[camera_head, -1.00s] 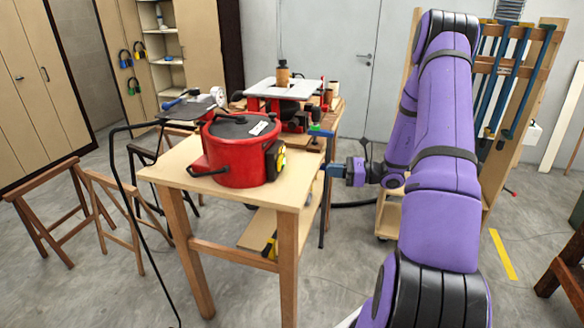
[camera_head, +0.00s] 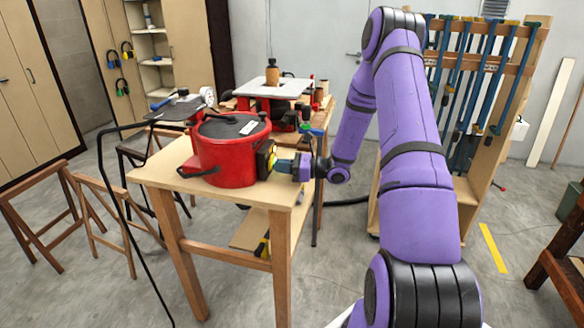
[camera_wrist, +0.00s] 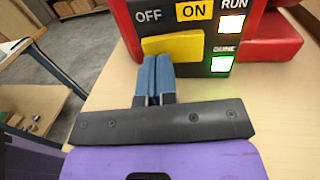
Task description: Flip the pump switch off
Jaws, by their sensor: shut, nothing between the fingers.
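The red pump (camera_head: 226,150) with a dark lid stands on the wooden table (camera_head: 160,176). In the wrist view its dark switch panel (camera_wrist: 147,17) carries the words OFF, ON and RUN. The ON label is lit yellow and two lamps beside it glow white, the lower one with a green edge. The yellow switch lever (camera_wrist: 173,46) sits below the labels. My gripper (camera_wrist: 154,60) is shut and empty, its blue fingertips at the lower edge of the lever, seemingly touching it. In the head view my gripper (camera_head: 283,165) reaches the panel from the right.
A clamp rack (camera_head: 470,95) stands at the right. The tabletop in front of the pump is clear.

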